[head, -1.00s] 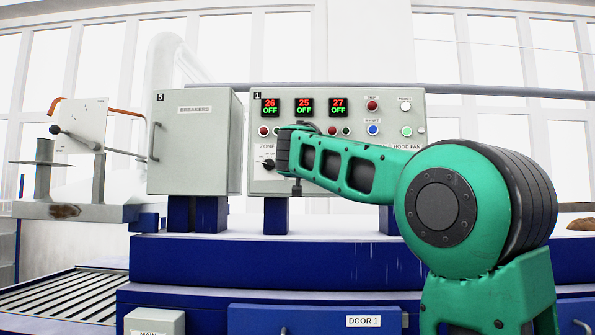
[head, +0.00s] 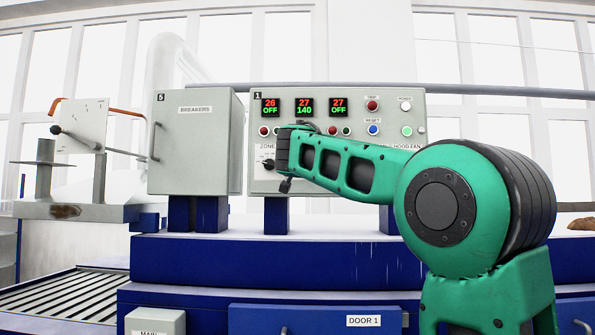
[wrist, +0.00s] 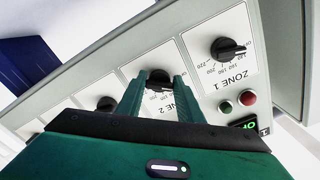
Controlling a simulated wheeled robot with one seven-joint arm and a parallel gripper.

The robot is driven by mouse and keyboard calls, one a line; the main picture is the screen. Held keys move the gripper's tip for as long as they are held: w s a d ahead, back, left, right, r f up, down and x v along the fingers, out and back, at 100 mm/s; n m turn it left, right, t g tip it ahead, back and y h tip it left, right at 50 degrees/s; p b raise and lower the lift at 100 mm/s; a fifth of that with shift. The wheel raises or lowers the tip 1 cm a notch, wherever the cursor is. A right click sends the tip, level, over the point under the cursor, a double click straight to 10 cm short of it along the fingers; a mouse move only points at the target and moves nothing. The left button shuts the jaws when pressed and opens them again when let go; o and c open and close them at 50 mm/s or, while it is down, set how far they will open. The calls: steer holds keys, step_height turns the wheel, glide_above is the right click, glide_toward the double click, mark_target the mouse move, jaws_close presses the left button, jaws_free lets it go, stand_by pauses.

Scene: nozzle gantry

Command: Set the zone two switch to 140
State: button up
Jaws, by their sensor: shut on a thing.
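The zone two switch (wrist: 158,79) is a black rotary knob on the grey control panel (head: 350,97). In the wrist view my gripper (wrist: 160,88) is shut on this knob, one green finger on each side. The knob's pointer and most of its scale are hidden by the fingers. In the head view my green arm covers the knob and the gripper. The middle display (head: 304,107) reads 27 in red above 140 in green.
The zone one knob (wrist: 228,50) is beside the gripper, with red and green buttons near it. The left display (head: 270,107) and right display (head: 338,107) read OFF. A grey breaker box (head: 193,143) stands left of the panel.

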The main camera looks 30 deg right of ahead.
steer(key=shift+w+a+r+m, duration=0.1)
steer(key=shift+a+r+m, duration=0.1)
steer(key=shift+m, duration=0.6)
steer(key=o, duration=1.1)
steer(key=shift+w, duration=0.1)
steer(key=shift+c, duration=0.2)
steer(key=shift+f, duration=0.1)
steer(key=shift+d, duration=0.1)
steer(key=shift+s, duration=0.2)
steer(key=v, duration=1)
steer(key=shift+a, duration=0.3)
steer(key=shift+s+f, duration=0.15)
